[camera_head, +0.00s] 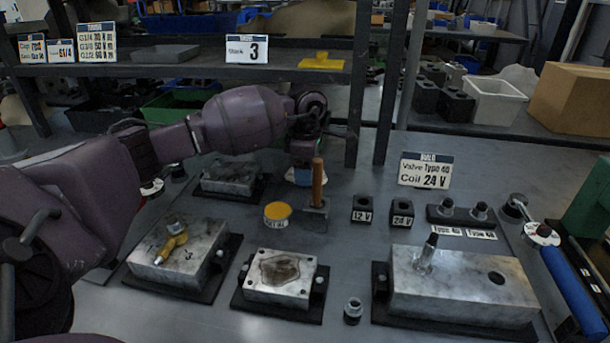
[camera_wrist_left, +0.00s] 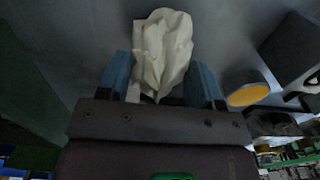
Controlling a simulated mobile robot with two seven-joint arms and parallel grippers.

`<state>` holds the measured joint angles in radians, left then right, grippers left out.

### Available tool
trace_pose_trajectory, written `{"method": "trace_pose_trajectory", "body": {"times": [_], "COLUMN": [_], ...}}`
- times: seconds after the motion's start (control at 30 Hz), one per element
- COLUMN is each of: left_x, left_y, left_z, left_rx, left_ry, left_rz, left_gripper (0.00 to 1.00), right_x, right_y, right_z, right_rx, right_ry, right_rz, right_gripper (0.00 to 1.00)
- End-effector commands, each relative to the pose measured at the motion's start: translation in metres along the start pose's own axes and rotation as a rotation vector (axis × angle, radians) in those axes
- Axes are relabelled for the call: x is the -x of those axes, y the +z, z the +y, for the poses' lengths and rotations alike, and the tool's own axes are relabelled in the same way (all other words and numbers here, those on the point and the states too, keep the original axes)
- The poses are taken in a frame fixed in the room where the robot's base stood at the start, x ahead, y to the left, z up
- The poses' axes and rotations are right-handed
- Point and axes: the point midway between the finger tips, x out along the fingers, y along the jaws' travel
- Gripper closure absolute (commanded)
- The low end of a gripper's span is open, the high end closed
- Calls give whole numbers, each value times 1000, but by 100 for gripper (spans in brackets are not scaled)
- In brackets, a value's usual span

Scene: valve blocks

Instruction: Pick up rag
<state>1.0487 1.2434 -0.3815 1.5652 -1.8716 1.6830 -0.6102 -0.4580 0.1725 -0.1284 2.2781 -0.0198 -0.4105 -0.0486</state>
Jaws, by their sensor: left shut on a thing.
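The rag is a crumpled off-white cloth, clearest in the left wrist view (camera_wrist_left: 163,48). In that view my left gripper (camera_wrist_left: 163,76) has its two blue fingers on either side of the cloth, shut on it. In the head view my left gripper (camera_head: 304,168) points down behind the hammer with the wooden handle, near the back of the table. Only a little of the rag (camera_head: 299,178) shows below the fingers there. I cannot tell whether the rag touches the table. My right gripper is in neither view.
A yellow-topped tin (camera_head: 277,213) and a hammer (camera_head: 317,190) stand close in front of the gripper. Several metal valve blocks, including a stained one (camera_head: 279,275), fill the front. A shelf (camera_head: 180,72) rises behind. A blue-handled tool (camera_head: 573,285) lies at right.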

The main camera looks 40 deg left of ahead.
Motion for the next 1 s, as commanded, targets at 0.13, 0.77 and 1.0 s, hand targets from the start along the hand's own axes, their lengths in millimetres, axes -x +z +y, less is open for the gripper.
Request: {"method": "trace_pose_trajectory", "body": {"times": [0.13, 0.77, 1.0], "left_x": [43, 172, 181], "left_y": [0, 0, -1], "left_z": [1, 0, 0], "left_rx": [1, 1, 1], "left_ry": [13, 6, 1], "left_rz": [-5, -3, 0], "left_gripper": [63, 63, 63], "right_x": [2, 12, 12], "right_y": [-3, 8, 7], "right_z": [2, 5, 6], "right_rx": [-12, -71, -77], "right_ry": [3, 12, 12], "right_rz": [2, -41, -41], "right_gripper": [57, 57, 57]}}
